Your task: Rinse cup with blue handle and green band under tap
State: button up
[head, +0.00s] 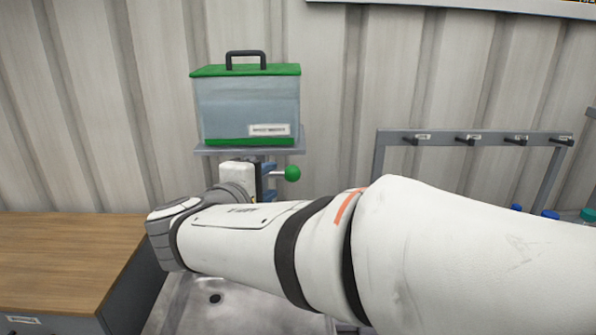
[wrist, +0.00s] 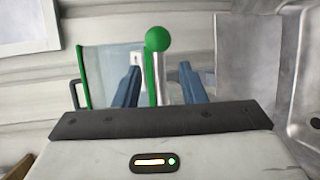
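The cup with the blue handle and green band is not recognisable in either view. The tap's lever, a silver rod with a green ball (head: 292,173), sticks out to the right below the tote in the head view. In the wrist view the green ball (wrist: 158,39) and rod stand between my two blue fingers. My gripper (wrist: 160,80) is open around the rod, with a clear gap on the right finger's side; contact with the left finger cannot be told. In the head view my arm hides most of the gripper (head: 268,182) and the tap's lower part.
A clear tote (head: 245,105) with a green lid sits on a wall shelf (head: 212,151). A metal sink (head: 200,320) lies below my arm. A wooden-topped cabinet (head: 65,250) stands left. A hook rack (head: 485,137) and blue-topped items (head: 550,214) are at right.

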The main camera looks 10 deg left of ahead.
aim_at(279, 176)
jog(key=p+x, duration=0.1)
jog(key=x, duration=0.6)
jog(key=shift+w+p, duration=0.3)
jog(key=shift+p, duration=0.1)
jog(key=shift+f, duration=0.1)
jog(key=shift+c, duration=0.5)
grip_shut()
